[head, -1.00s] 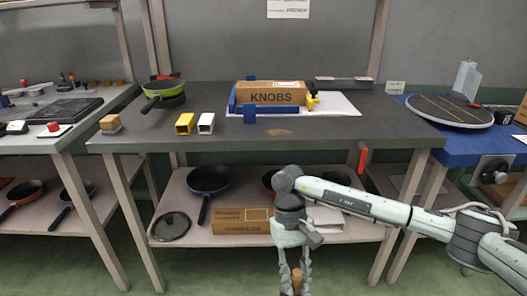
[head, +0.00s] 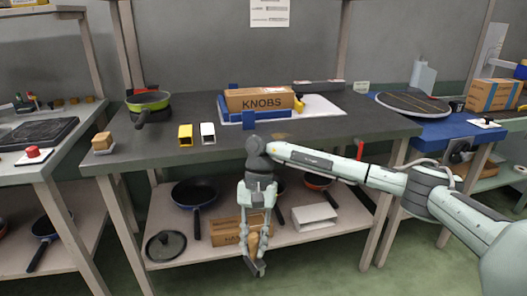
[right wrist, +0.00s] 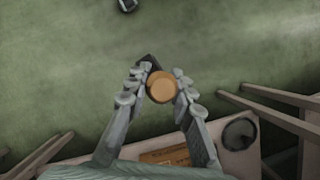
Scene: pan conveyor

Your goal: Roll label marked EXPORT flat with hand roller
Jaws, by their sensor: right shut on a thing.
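My right gripper (head: 254,232) hangs in front of the bench, below its top, pointing down. It is shut on the wooden handle of the hand roller (head: 253,246), whose dark end shows below the fingers. In the right wrist view the round handle end (right wrist: 161,87) sits between the fingers. No EXPORT label can be read; the box top is seen too edge-on. My left gripper is out of view.
On the grey bench top (head: 330,130) are a green pan (head: 149,100), a yellow block (head: 185,135) and a white block (head: 208,133). The lower shelf (head: 330,240) behind the gripper holds pans and a carton. A blue table (head: 440,125) stands right.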

